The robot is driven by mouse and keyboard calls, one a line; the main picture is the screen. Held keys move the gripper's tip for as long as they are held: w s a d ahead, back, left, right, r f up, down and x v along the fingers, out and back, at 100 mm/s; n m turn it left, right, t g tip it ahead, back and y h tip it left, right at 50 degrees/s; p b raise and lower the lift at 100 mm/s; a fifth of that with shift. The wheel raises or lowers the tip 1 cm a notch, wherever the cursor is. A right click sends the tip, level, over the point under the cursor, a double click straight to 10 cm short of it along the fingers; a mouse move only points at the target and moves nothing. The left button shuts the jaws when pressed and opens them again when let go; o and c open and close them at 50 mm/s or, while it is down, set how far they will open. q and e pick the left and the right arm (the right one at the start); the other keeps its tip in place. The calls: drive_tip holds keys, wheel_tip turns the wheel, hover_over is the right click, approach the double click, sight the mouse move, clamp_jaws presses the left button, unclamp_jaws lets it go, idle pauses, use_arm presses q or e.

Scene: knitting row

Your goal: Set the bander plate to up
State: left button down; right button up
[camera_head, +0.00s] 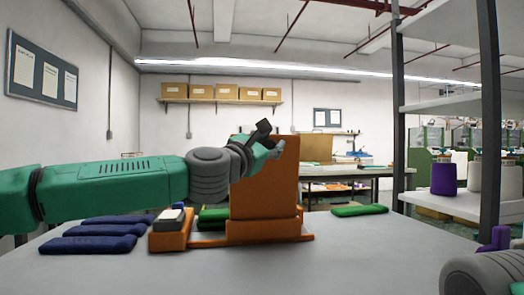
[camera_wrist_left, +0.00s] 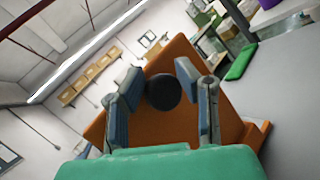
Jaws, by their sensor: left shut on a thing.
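The orange bander plate (camera_head: 275,185) stands upright on an orange base (camera_head: 268,230) in the middle of the grey table. In the left wrist view the plate (camera_wrist_left: 150,120) fills the middle, tilted in the picture. A round black knob (camera_wrist_left: 163,92) shows in front of it, between my fingers. My left gripper (camera_head: 264,138) is at the upper part of the plate, and in the wrist view its fingers (camera_wrist_left: 160,95) are shut on the knob from both sides. The arm hides part of the plate's left edge. My right gripper does not show.
Dark blue pads (camera_head: 92,243) lie at the table's left. A small orange box (camera_head: 170,240) with a pale-topped block stands left of the plate. Green pads (camera_head: 213,218) lie behind it, another (camera_head: 360,210) lies to the right.

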use_arm(q)
drive_tip(key=shift+s+d+f+m+h+b, duration=0.1)
drive_tip(key=shift+s+f+m+b, duration=0.1)
drive_tip(key=shift+f, duration=0.3)
drive_tip(key=shift+s+f+m+h+b, duration=0.15)
drive_tip(key=shift+f+b, duration=0.1)
drive_tip(key=shift+f, duration=0.2)
drive_tip(key=shift+s+d+f+m+h+b, duration=0.1)
drive_tip(key=shift+f+m+b, duration=0.1)
drive_tip(key=shift+f, duration=0.3)
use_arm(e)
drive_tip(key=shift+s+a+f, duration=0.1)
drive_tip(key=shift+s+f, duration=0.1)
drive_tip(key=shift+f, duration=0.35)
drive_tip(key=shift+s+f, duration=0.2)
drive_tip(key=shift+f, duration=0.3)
use_arm(q)
drive_tip(key=c, duration=1.3)
unclamp_jaws()
drive_tip(key=shift+c, duration=0.2)
drive_tip(key=shift+o, duration=1.2)
drive_tip(key=shift+w+f, duration=0.2)
drive_tip(key=shift+w, duration=0.05)
drive_tip(key=v, duration=1.2)
drive_tip(key=shift+a, duration=0.15)
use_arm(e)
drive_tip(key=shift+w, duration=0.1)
